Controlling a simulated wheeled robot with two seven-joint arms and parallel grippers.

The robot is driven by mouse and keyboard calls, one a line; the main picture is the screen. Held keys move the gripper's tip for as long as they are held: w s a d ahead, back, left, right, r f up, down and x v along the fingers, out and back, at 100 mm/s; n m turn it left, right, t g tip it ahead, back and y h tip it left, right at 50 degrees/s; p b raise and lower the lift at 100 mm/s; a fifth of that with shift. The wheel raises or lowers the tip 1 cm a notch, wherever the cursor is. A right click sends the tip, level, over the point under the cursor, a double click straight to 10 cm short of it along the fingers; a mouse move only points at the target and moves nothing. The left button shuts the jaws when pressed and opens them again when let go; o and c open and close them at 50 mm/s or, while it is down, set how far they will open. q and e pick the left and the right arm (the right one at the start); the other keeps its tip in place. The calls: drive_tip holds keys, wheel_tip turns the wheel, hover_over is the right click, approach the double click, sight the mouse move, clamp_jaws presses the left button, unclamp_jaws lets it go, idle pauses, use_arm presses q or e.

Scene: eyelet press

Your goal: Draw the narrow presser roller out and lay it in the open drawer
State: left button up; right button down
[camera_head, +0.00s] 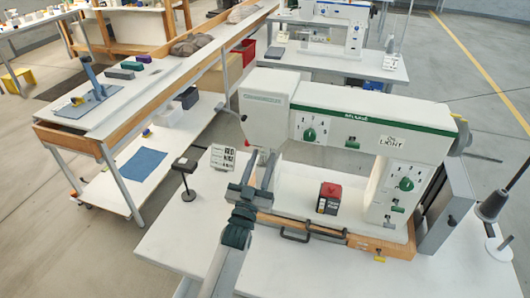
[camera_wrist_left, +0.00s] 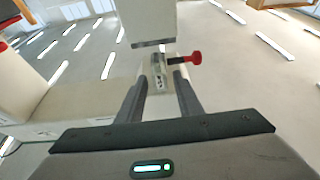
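My left gripper (camera_head: 261,165) is under the head of the white and green machine (camera_head: 375,130), at its left end. In the left wrist view its fingers (camera_wrist_left: 162,78) are open and apart. A small metal presser part (camera_wrist_left: 158,72), perhaps the narrow roller, shows between and beyond the fingertips, below the machine's head (camera_wrist_left: 148,20). A red knob (camera_wrist_left: 196,58) sticks out to its right. I cannot tell whether the fingers touch the part. An orange wooden front with dark handles (camera_head: 328,232) is at the machine's base; I cannot make out an open drawer. My right gripper is not in view.
A red and black box (camera_head: 329,198) stands on the machine's bed. A small black-topped stand (camera_head: 186,167) and a card with symbols (camera_head: 222,158) are left of my gripper. A thread cone (camera_head: 492,206) is at the right. The white tabletop (camera_head: 180,232) is clear at front left.

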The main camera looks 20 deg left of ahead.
sight(263, 153)
use_arm(q)
drive_tip(key=shift+c, duration=0.6)
clamp_jaws()
drive_tip(key=shift+s+p, duration=0.35)
drive_tip(key=shift+s, duration=0.15)
idle(0.3)
drive_tip(key=shift+s, duration=0.3)
idle(0.5)
drive_tip(key=shift+s+a+p, duration=0.1)
drive_tip(key=shift+s+p, duration=0.5)
drive_tip(key=shift+s, duration=0.5)
drive_tip(key=shift+s+p, duration=0.7)
drive_tip(key=shift+s, duration=1.1)
